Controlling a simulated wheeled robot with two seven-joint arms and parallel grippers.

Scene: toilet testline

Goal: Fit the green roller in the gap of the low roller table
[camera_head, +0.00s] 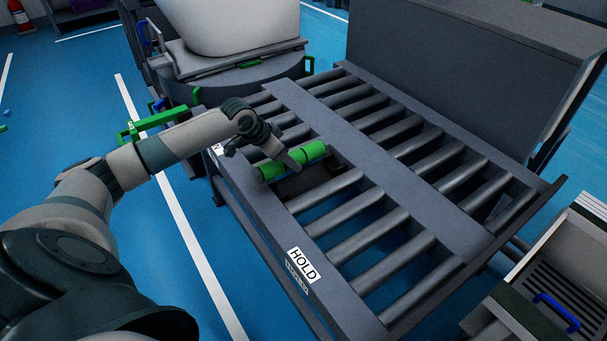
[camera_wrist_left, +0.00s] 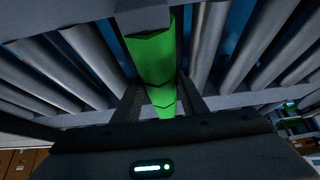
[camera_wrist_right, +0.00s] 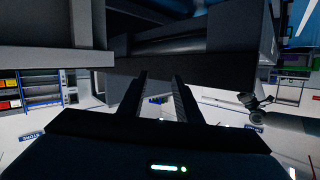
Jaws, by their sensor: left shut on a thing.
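The green roller (camera_head: 312,151) lies across the left row of the low roller table (camera_head: 440,215), over a dark gap between grey rollers. Its ends are close to the left rail and the middle rail; I cannot tell whether they are seated or just above. My left gripper (camera_head: 291,160) is shut around the roller's middle. In the left wrist view the green roller (camera_wrist_left: 153,55) runs between the fingers of the left gripper (camera_wrist_left: 163,95), with grey rollers on both sides. My right gripper (camera_wrist_right: 160,85) shows only in its wrist view, with fingers apart and nothing between them.
A white toilet (camera_head: 225,25) stands on a dark round stand behind the table. A tall grey box (camera_head: 490,60) borders the table's far right side. A HOLD label (camera_head: 302,264) is on the front left rail. A crate with a blue handle (camera_head: 556,310) is at the lower right.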

